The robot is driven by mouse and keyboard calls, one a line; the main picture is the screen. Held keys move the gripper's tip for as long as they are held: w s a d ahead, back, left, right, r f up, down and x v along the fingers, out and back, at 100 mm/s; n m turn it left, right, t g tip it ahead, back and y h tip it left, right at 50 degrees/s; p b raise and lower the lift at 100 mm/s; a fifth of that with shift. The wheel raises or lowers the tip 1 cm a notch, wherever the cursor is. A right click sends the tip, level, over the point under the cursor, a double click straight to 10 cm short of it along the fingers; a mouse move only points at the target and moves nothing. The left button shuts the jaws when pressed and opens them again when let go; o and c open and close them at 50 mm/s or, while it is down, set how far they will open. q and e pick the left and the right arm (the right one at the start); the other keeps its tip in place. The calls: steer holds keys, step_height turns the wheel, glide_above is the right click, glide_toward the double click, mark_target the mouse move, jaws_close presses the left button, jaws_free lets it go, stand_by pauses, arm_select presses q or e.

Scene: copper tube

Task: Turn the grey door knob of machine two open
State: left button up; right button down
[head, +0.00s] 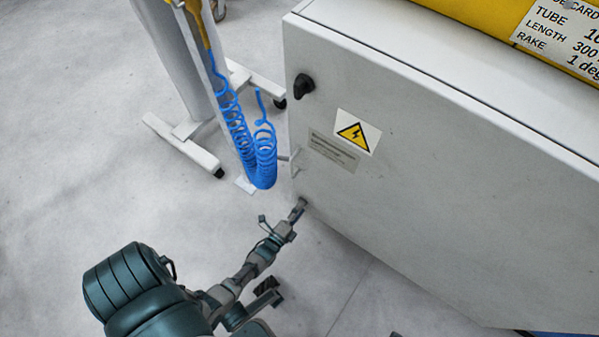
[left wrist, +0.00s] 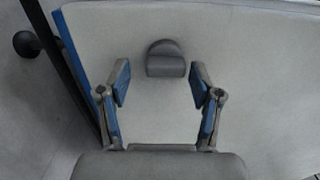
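A grey knob (left wrist: 165,58) with a rounded top and a thicker lower bar sits on a pale panel (left wrist: 160,112) in the left wrist view. My left gripper (left wrist: 160,78) is open, with one blue-padded finger on each side below the knob. Nothing is between the fingers, and they look apart from the knob. In the head view my left gripper (head: 281,213) is low beside the left edge of the large white cabinet (head: 450,190). I cannot make out the grey knob clearly there. My right gripper is not in view.
A dark knob (head: 304,86) and a yellow warning label (head: 357,132) are on the cabinet front. A blue coiled hose (head: 262,160) hangs from a stand with a white wheeled base (head: 185,145), left of the cabinet. The floor (head: 70,150) at left is clear.

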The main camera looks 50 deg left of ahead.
arm_select(q)
steer(key=shift+a+r, duration=0.1)
steer(key=v, duration=1.2)
